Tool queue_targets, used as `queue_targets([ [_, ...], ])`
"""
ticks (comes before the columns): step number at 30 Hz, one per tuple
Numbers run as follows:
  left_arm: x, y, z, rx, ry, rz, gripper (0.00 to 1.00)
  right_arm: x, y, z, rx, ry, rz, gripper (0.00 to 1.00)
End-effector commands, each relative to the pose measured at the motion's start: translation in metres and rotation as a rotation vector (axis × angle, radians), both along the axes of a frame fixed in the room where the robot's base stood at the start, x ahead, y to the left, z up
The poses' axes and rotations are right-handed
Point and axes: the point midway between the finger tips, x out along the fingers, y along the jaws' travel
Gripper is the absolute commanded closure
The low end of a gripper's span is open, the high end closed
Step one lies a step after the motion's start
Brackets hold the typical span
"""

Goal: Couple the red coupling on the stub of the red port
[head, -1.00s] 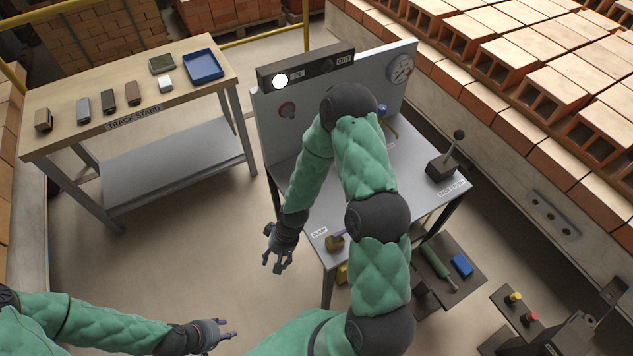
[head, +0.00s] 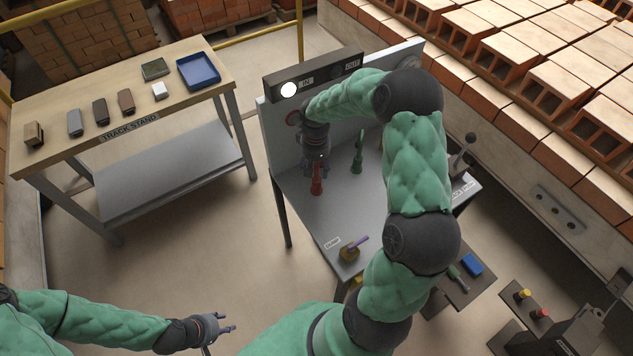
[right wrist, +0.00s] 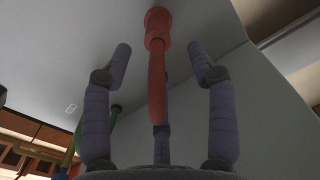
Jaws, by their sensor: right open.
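The red coupling (head: 317,182) stands upright on the grey bench, with its wider end down. My right gripper (head: 316,168) is open just above it, pointing down. In the right wrist view the red coupling (right wrist: 157,75) lies between the two spread fingers of the right gripper (right wrist: 160,52), with a gap on each side. The red port (head: 294,118) is a red ring on the upright panel behind, partly hidden by my right wrist; its stub cannot be made out. My left gripper (head: 230,322) is open and empty at the lower left, away from the bench.
A green coupling (head: 357,157) stands on the bench to the right of the red one. A brass-coloured piece with a purple handle (head: 350,252) sits at the front corner. A lever box (head: 462,160) stands at the right. The bench's front left is clear.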

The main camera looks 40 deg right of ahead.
Motion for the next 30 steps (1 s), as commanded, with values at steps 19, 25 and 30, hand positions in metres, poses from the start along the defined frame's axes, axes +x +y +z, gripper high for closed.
queue_targets([
  [19,0.000,0.000,-0.019,0.000,-0.001,0.000,0.60,-0.003,-0.001,-0.076,0.002,0.002,0.000,0.42],
  [25,0.000,0.000,-0.021,0.000,0.000,0.000,0.60,-0.003,-0.001,-0.086,0.000,-0.002,0.001,0.42],
  [30,0.000,0.000,-0.020,0.000,0.000,0.000,0.60,-0.003,-0.001,-0.086,0.001,-0.001,0.001,0.50],
])
